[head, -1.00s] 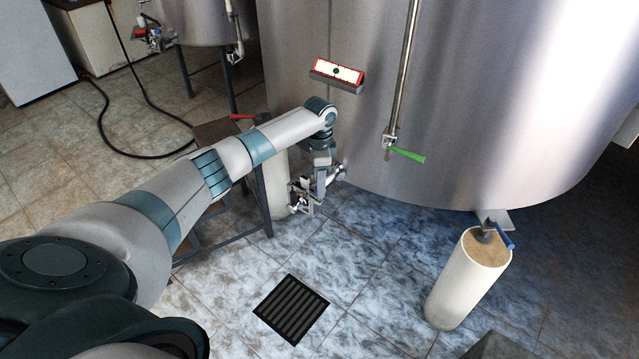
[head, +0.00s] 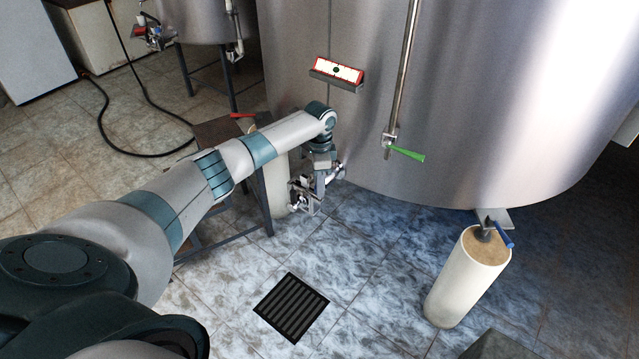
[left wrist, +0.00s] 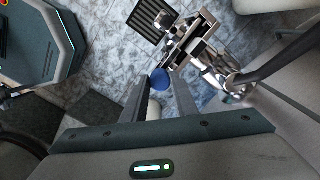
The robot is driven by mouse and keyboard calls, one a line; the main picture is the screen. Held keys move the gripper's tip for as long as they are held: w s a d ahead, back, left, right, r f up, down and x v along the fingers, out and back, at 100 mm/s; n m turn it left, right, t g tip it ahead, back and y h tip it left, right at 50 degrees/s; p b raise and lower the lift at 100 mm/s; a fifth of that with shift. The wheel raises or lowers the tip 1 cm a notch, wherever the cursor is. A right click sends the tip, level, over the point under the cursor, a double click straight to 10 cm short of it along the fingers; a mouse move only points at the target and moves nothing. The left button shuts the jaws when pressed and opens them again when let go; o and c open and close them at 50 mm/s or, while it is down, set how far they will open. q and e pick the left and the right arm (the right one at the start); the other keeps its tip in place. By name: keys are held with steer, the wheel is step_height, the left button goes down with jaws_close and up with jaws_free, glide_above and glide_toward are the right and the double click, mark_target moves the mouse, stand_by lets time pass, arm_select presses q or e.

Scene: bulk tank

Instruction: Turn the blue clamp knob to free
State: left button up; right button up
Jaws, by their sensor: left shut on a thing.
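The blue clamp knob (left wrist: 160,79) shows in the left wrist view, between the fingertips of my left gripper (left wrist: 163,84). The left gripper is shut on it. The knob sits at the near end of a shiny metal valve fitting (left wrist: 190,48). In the head view my left gripper (head: 322,183) is low beside the big tank, at the metal fitting (head: 302,198); the knob cannot be made out there. My right gripper is in neither view.
The steel tank (head: 330,30) fills the back, with a green-handled valve (head: 405,153) on its front. A dark stand (head: 265,205) is left of the fitting. A pale pillar (head: 465,280) stands right. A floor drain (head: 291,307) lies in front, with clear tiles around it.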

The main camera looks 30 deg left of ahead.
arm_select(q)
steer(key=shift+r+n+p, duration=0.1)
steer(key=shift+n+p, duration=0.2)
steer(key=shift+p, duration=0.05)
steer(key=shift+r+n+p, duration=0.1)
steer(key=shift+n+p, duration=0.7)
steer(key=shift+p, duration=0.1)
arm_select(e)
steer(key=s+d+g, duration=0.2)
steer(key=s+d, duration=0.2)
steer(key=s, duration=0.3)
arm_select(q)
steer(key=shift+n+p, duration=0.4)
steer(key=shift+p, duration=0.05)
steer(key=n+p, duration=0.3)
steer(key=shift+n, duration=0.3)
steer(key=n+p, duration=0.2)
steer(key=n, duration=0.1)
steer(key=n+p, duration=0.3)
steer(key=n, duration=0.2)
steer(key=shift+w+n+p, duration=0.1)
steer(key=shift+n+p, duration=0.5)
steer(key=shift+n, duration=1.1)
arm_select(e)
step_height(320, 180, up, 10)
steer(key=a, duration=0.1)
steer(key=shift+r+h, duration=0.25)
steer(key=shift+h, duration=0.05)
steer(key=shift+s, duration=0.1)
